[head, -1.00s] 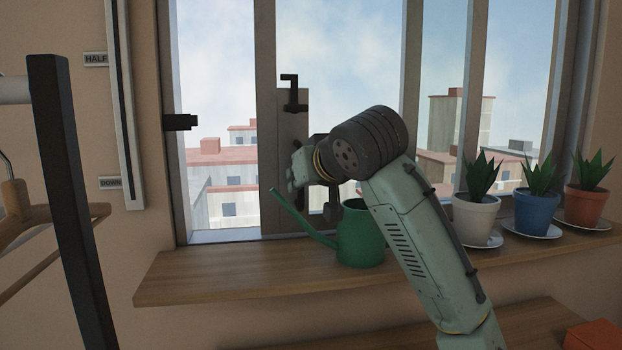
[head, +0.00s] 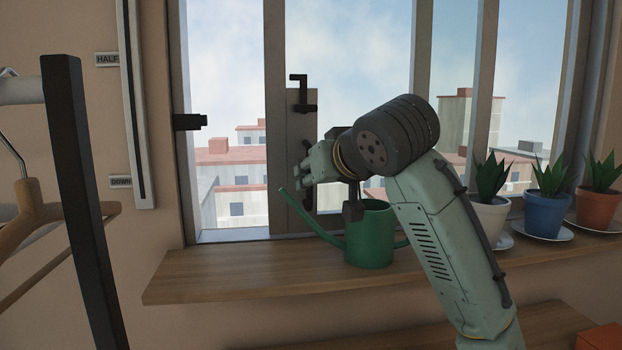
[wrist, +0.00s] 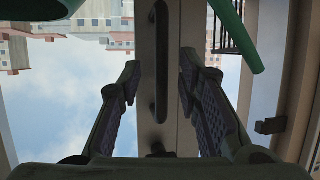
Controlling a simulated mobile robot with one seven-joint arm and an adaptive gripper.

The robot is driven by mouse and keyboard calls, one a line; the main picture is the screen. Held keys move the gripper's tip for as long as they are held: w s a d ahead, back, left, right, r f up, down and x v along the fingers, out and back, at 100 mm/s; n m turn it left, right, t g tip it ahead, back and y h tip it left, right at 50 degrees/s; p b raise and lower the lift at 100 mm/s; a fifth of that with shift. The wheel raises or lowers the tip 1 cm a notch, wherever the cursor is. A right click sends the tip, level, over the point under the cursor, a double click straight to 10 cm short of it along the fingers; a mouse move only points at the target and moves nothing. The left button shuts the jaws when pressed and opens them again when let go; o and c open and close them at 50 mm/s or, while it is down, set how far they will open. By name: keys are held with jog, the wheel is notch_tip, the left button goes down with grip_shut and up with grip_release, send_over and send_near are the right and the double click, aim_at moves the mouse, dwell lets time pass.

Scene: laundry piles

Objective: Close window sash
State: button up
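The window sash has a grey upright stile (head: 278,150) standing right of the left window frame (head: 182,150), with a wide gap between them. A black latch (head: 299,92) sits high on the stile. Below it, a black vertical handle (head: 308,190) is partly hidden by my gripper (head: 312,168). In the wrist view, the handle (wrist: 161,65) runs between the two fingers of my gripper (wrist: 159,62). The fingers are open, one on each side, with visible space between them and the handle; the depth to it is unclear.
A green watering can (head: 370,240) stands on the wooden sill (head: 220,275) just below my gripper, its spout close to the stile. Potted plants (head: 548,212) stand right of my arm. A black stopper (head: 190,122) juts from the left frame. A dark post (head: 85,200) stands at left.

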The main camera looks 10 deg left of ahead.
jog(key=v, duration=0.9)
jog(key=shift+c, duration=0.2)
